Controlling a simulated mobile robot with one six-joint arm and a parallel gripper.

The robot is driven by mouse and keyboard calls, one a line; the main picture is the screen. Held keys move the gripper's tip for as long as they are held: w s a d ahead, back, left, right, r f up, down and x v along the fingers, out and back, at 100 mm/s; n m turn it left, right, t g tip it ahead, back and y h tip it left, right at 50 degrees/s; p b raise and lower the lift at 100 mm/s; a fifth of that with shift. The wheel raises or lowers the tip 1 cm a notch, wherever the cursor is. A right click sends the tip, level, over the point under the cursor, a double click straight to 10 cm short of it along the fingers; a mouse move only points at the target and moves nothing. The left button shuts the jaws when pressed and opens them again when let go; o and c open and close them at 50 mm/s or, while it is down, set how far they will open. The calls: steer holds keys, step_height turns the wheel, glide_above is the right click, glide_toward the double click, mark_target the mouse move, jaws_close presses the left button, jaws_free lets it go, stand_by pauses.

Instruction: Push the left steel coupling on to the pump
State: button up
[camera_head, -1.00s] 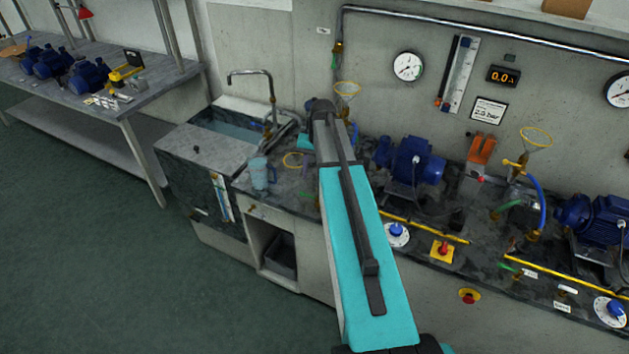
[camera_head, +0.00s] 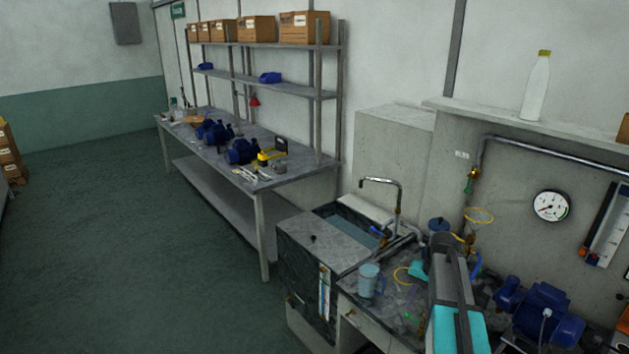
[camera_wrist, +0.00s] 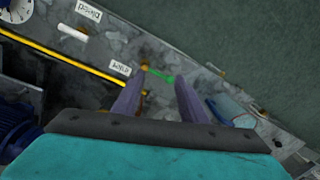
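The left pump (camera_head: 540,315) is blue and stands on the bench at the lower right of the head view. Part of a blue pump (camera_wrist: 15,140) also shows at the left edge of the wrist view. My gripper (camera_wrist: 160,82) has its two fingers apart, above the bench top. Beyond the fingertips lies a short green piece (camera_wrist: 160,77) with a brass end (camera_wrist: 143,68), beside a printed label (camera_wrist: 120,67); nothing is visibly gripped. I cannot make out the steel coupling in either view. My arm hides part of the bench in the head view.
A sink (camera_head: 350,228) with a tap and a blue jug (camera_head: 369,280) are left of my arm. A side table (camera_head: 200,150) carries more blue pumps.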

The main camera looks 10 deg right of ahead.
steer(key=s+a+f+n, duration=0.2)
steer(key=s+a+f, duration=0.2)
steer(key=a, duration=0.5)
steer(key=s+a+f+n, duration=0.3)
steer(key=s+a+f, duration=0.15)
steer(key=a, duration=0.35)
steer(key=s+a+f+n, duration=0.2)
steer(key=s+a+f, duration=0.25)
steer(key=a, duration=0.45)
steer(key=s+f+g+b, duration=0.3)
steer(key=s+f+b, duration=0.2)
steer(key=s+f, duration=0.7)
steer(key=s+f+g+b, duration=0.3)
steer(key=s+f+b, duration=0.3)
steer(key=s+f, duration=0.7)
step_height(320, 180, down, 4)
steer(key=shift+d+f+h, duration=0.25)
steer(key=shift+d+h, duration=0.1)
steer(key=shift+h, duration=0.05)
jaws_close()
steer(key=shift+a+n, duration=0.1)
steer(key=shift+n, duration=0.2)
